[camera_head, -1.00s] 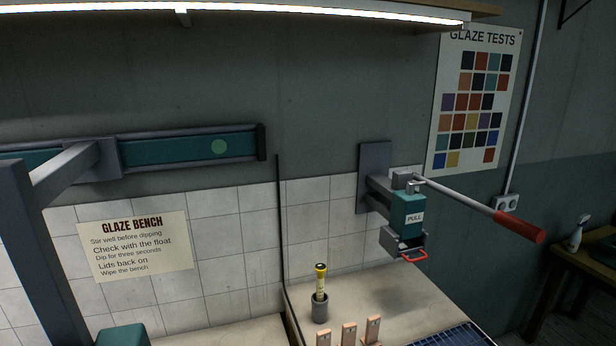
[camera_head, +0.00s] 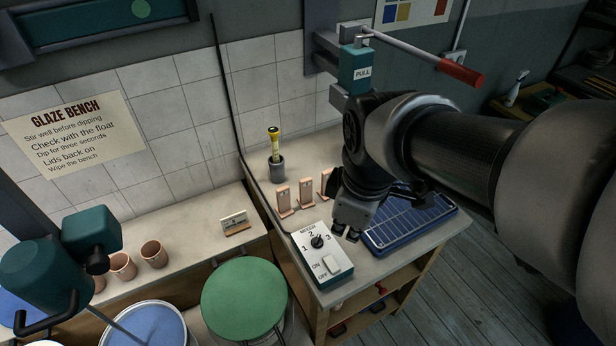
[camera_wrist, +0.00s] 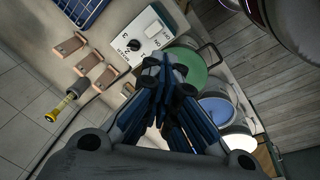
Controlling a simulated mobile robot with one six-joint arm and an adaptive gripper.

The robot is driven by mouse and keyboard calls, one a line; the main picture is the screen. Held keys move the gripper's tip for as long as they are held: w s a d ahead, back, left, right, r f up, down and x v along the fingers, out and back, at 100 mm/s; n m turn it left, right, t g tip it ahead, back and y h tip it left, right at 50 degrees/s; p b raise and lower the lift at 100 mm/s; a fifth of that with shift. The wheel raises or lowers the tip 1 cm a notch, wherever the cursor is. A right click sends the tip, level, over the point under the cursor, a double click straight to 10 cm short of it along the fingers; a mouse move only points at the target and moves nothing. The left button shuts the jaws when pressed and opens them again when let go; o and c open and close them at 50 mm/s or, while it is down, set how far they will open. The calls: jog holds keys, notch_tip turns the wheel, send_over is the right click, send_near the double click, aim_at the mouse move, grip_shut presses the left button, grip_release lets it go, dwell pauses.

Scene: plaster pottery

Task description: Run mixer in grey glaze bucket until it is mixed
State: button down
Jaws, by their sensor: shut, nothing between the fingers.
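A white control box (camera_head: 322,262) marked MIXER sits on the right bench. It has a black dial (camera_head: 317,241) numbered 1 to 3 and a pale rocker switch (camera_head: 332,264) marked ON and OFF; the switch's state is unclear. My gripper (camera_head: 347,232) is shut and empty, just behind and right of the box. In the wrist view its fingers (camera_wrist: 165,72) come together in front of the box (camera_wrist: 143,36). A teal mixer (camera_head: 45,270) hangs at the lower left. A bucket with a blue top (camera_head: 145,328) is below it; I cannot tell which bucket holds grey glaze.
A green-topped bucket (camera_head: 243,298) stands left of the box. Pink test tiles (camera_head: 305,193), a float in a grey cup (camera_head: 277,170) and a blue rack (camera_head: 410,220) surround the gripper's area. Terracotta cups (camera_head: 153,254) stand on the left bench. A red-handled lever (camera_head: 460,73) is above.

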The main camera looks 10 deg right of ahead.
aim_at(324, 265)
jog(key=w+a+f+n+g, duration=0.1)
jog(key=w+f+n+g, duration=0.1)
jog(key=w+f+n, duration=0.5)
jog(key=f+n, duration=0.2)
jog(key=n, duration=0.1)
jog(key=shift+w+a+n, duration=0.15)
jog(key=shift+w+n, duration=0.15)
jog(key=shift+w, duration=0.1)
jog(key=shift+r, duration=0.1)
notch_tip(324, 265, down, 14)
jog(key=b, duration=0.4)
jog(key=shift+b, duration=0.35)
jog(key=shift+f, duration=0.4)
